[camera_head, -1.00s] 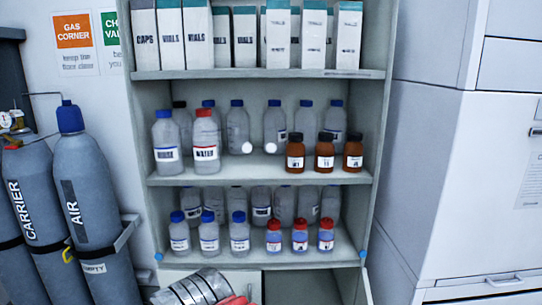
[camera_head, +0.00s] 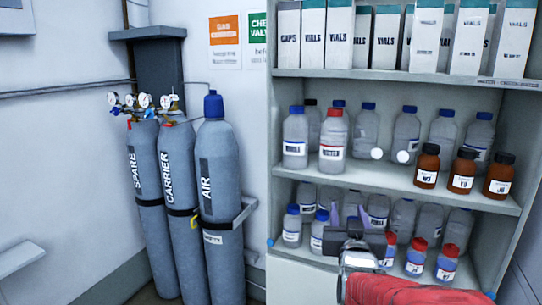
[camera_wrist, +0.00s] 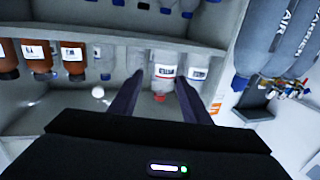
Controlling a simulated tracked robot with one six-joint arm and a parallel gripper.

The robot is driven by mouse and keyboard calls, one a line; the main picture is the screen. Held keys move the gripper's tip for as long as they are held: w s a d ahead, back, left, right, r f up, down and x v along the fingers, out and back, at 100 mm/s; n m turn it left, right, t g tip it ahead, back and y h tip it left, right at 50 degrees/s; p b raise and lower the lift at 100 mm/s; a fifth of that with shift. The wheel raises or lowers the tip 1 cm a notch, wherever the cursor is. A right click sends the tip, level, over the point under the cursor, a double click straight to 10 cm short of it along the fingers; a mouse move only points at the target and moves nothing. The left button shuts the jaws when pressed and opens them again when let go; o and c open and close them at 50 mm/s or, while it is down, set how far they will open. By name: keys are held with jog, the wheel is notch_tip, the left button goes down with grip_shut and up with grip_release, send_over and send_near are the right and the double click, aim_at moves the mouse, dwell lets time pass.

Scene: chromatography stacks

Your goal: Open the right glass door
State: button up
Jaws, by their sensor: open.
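No glass door can be made out in either view. The shelf unit (camera_head: 268,172) shows as open-fronted, with its shelves in plain sight. My gripper (camera_head: 350,216) is at the lower shelf in the head view, in front of several bottles. Its red arm link comes in from the lower right. In the wrist view, which is upside down, the two dark fingers of my gripper (camera_wrist: 158,82) are spread apart. A red-capped bottle (camera_wrist: 164,72) shows between them, apparently farther back and not held.
Clear bottles (camera_head: 365,130) and brown bottles (camera_head: 462,172) line the middle shelf. Boxes (camera_head: 388,40) stand above. Gas cylinders (camera_head: 215,180) stand left of the shelf unit, against the wall. Some floor shows below the cylinders.

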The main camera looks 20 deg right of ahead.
jog(key=s+d+r+m+h, duration=0.2)
jog(key=s+d+r+h, duration=0.2)
jog(key=s+d+h, duration=0.3)
jog(key=d, duration=0.3)
jog(key=shift+r+m, duration=0.2)
jog(key=shift+m, duration=0.2)
